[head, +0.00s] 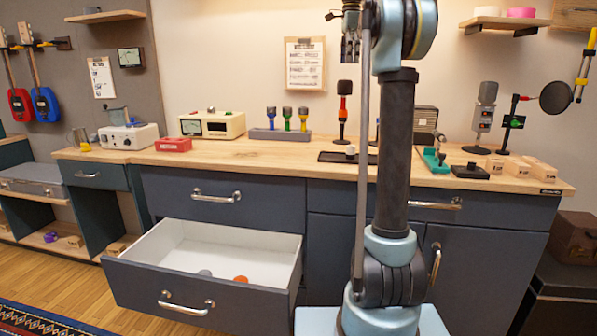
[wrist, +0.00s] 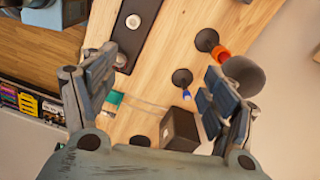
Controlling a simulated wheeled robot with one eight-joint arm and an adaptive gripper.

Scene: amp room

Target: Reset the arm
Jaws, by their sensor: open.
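My gripper (wrist: 155,90) is open, with its two padded fingers spread apart and nothing between them. In the head view my gripper (head: 350,35) is at the top, at the end of my raised arm, high above the wooden worktop (head: 270,158). The wrist view looks down past the fingers at the worktop (wrist: 150,85). A dark box (wrist: 180,130) and a grey microphone head with an orange collar (wrist: 222,52) appear below the fingers. My arm stands upright in front of the bench and hides part of it.
The lower left drawer (head: 185,285) is pulled out, with an orange disc (head: 241,280) and a grey disc (head: 204,273) inside. Shelves (head: 523,20) hang above.

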